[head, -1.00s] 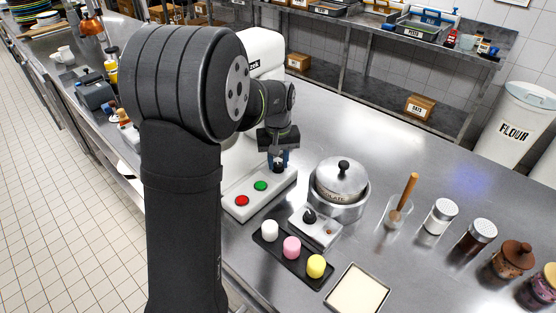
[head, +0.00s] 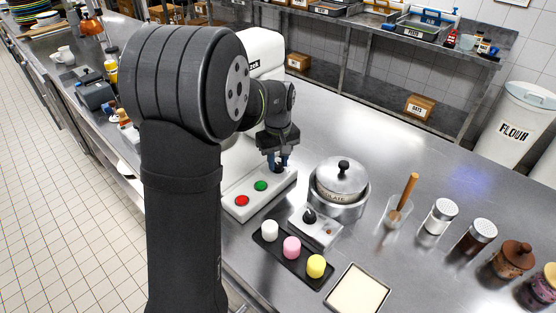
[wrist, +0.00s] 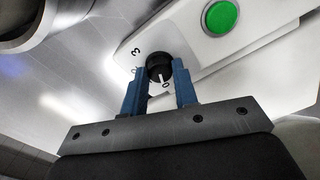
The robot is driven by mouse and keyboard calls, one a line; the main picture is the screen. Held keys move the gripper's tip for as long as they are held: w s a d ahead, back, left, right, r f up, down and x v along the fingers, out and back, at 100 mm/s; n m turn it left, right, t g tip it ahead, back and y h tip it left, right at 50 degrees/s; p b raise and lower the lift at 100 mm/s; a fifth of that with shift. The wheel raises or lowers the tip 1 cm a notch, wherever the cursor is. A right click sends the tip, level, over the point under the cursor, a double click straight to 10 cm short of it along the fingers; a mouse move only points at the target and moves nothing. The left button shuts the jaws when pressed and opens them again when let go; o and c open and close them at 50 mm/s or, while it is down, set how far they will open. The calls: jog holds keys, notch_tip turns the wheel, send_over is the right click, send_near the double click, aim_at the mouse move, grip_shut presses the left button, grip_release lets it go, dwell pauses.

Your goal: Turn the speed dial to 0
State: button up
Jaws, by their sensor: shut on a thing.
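The speed dial (wrist: 157,66) is a black round knob with a white pointer line, set in the white panel (wrist: 190,48). My gripper (wrist: 159,74) has its blue fingers on either side of the knob and is shut on it. In the wrist view the pointer line points toward the printed 0, near the fingers; whether it lines up exactly is hard to tell. A 3 shows at the upper left of the knob; the marks between are partly hidden. In the head view my gripper (head: 278,161) reaches down over the dial (head: 278,168).
A green button (head: 261,186) and a red button (head: 242,200) sit on the same panel. A lidded metal pot (head: 340,185) stands close at the right. A smaller box with a black knob (head: 310,216) and a dark tray (head: 268,248) are in front.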

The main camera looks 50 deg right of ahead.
aim_at(278, 164)
jog(key=o, duration=1)
jog(key=shift+r, duration=0.1)
notch_tip(278, 164, up, 17)
jog(key=shift+r, duration=0.15)
notch_tip(278, 164, down, 18)
jog(key=shift+r, duration=0.25)
dwell(0.5)
